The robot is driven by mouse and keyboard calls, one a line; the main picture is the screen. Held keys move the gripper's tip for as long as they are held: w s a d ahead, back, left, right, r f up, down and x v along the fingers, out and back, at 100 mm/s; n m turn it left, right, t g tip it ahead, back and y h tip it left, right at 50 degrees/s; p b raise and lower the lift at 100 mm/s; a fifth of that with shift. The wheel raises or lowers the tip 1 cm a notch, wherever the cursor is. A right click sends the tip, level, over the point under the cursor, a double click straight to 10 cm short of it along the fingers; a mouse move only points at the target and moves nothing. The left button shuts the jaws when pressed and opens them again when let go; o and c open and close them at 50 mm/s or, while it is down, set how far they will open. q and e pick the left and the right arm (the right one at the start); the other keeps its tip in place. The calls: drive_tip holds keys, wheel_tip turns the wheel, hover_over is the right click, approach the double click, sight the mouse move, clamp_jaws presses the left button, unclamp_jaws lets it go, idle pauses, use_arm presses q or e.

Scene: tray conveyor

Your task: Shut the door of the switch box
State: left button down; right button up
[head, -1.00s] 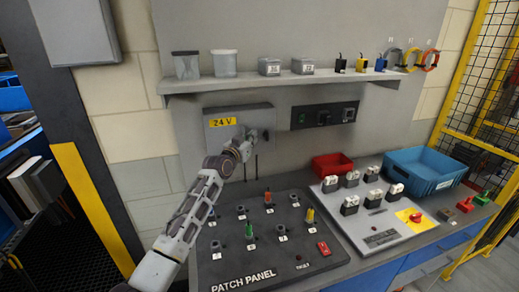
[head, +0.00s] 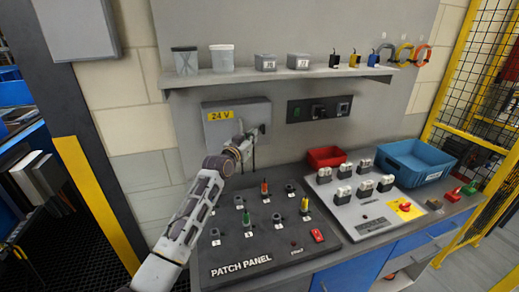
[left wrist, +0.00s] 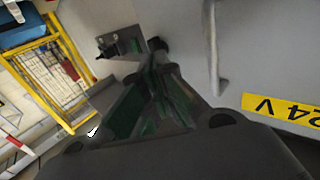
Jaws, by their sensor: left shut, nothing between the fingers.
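The grey switch box (head: 222,134) with a yellow 24 V label is on the back wall below the shelf. Its front lies about flat in the head view; I cannot tell whether the door is fully shut. My left gripper (head: 252,136) is at the box's right side, fingers shut and empty. In the left wrist view the gripper (left wrist: 158,62) points along the grey box front (left wrist: 245,65), with a grey bar-like handle and the label to its right. Contact with the door cannot be told. My right gripper is not in view.
A dark switch strip (head: 320,110) is on the wall right of the box. A shelf (head: 220,79) with containers runs above. The patch panel (head: 285,262), a switch board (head: 345,222), a red bin (head: 327,155) and a blue bin (head: 425,176) stand on the bench below.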

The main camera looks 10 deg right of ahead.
use_arm(q)
drive_tip(key=s+d, duration=0.1)
drive_tip(key=s, duration=0.8)
drive_tip(key=shift+b, duration=0.45)
idle(0.3)
